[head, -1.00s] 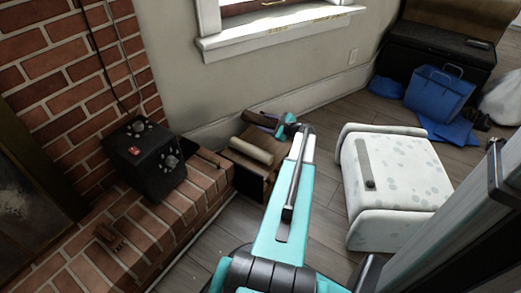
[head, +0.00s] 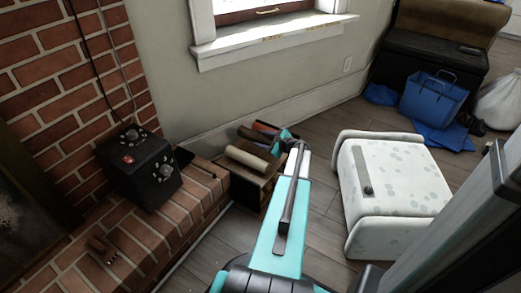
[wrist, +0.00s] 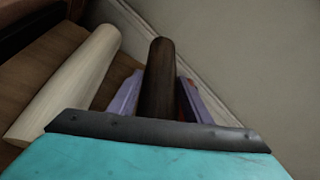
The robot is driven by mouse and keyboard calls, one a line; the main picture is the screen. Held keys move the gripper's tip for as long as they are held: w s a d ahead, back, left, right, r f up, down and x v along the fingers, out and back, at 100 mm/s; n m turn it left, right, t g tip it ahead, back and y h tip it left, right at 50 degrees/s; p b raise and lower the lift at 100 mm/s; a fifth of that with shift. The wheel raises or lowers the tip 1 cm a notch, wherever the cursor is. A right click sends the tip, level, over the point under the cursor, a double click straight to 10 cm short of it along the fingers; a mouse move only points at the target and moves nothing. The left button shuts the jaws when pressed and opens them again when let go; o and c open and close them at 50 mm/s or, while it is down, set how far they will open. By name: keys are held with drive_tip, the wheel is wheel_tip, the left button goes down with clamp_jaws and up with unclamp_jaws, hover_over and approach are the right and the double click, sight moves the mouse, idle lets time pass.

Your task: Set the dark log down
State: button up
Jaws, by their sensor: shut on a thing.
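The dark log (head: 256,136) lies lengthwise between the purple fingers of my gripper (head: 272,134), at the wooden box (head: 246,187) by the wall. In the wrist view the dark log (wrist: 160,75) points away from me, with a purple finger on each side, and my gripper (wrist: 162,92) is shut on it. A pale log (head: 248,157) lies beside it on the left in the wrist view (wrist: 68,85), apart from it. Whether the dark log touches the surface below is hidden.
A black box with dials (head: 140,167) stands on the brick hearth (head: 150,235) left of the wooden box. A white spotted ottoman (head: 395,190) stands to the right. The wall (wrist: 250,60) is close behind the dark log. Blue bags (head: 433,95) lie farther right.

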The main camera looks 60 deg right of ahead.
drive_tip(key=shift+f+b, duration=1)
drive_tip(key=shift+f, duration=1.4)
drive_tip(key=o, duration=1.4)
drive_tip(key=shift+f, duration=0.1)
drive_tip(key=shift+o, duration=0.2)
drive_tip(key=shift+s+a+r, duration=0.1)
drive_tip(key=shift+s+r, duration=0.25)
drive_tip(key=shift+s, duration=0.15)
drive_tip(key=p+v, duration=0.4)
drive_tip(key=v, duration=0.7)
drive_tip(key=shift+f, duration=0.1)
